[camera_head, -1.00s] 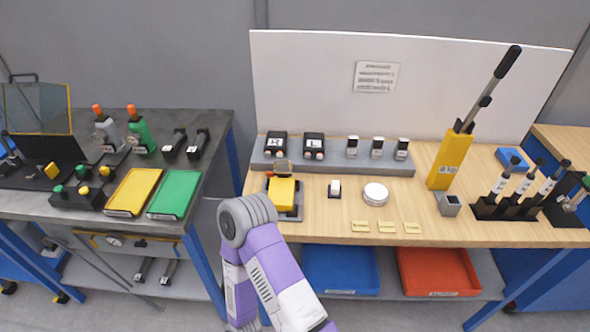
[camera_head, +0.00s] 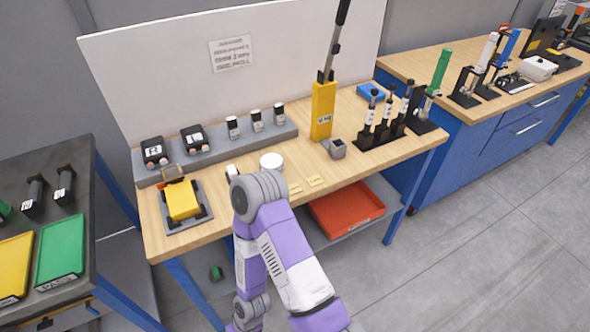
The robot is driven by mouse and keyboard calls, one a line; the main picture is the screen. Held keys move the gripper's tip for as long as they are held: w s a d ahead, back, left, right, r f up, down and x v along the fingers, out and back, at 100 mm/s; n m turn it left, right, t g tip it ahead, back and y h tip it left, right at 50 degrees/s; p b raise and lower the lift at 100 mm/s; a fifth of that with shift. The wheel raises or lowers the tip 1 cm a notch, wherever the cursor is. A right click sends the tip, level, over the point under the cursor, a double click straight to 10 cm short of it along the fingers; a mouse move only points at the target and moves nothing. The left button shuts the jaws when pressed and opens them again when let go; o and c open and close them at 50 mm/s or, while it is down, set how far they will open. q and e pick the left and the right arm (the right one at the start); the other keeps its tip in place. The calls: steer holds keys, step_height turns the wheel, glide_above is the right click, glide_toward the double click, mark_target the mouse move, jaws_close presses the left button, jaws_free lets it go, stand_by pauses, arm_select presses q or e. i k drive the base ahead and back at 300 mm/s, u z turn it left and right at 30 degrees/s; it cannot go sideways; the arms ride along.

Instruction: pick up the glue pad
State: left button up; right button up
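No object is clearly labelled as the glue pad. A round white disc (camera_head: 272,161) lies on the wooden bench (camera_head: 346,162), and small flat yellow pads (camera_head: 315,181) lie near its front edge; I cannot tell which, if any, is the glue pad. My purple and white arm rises from the bottom, and its grey joint covers part of the bench front beside the pads. Neither gripper shows.
A yellow block (camera_head: 182,201) sits in a dark holder at the bench's left end. A grey riser (camera_head: 213,154) holds stamps and small bottles. A yellow lever tool (camera_head: 323,110) stands upright. A red bin (camera_head: 345,208) is below. Open floor lies right.

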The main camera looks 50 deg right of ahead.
mark_target(231, 172)
steer(key=z, duration=1.75)
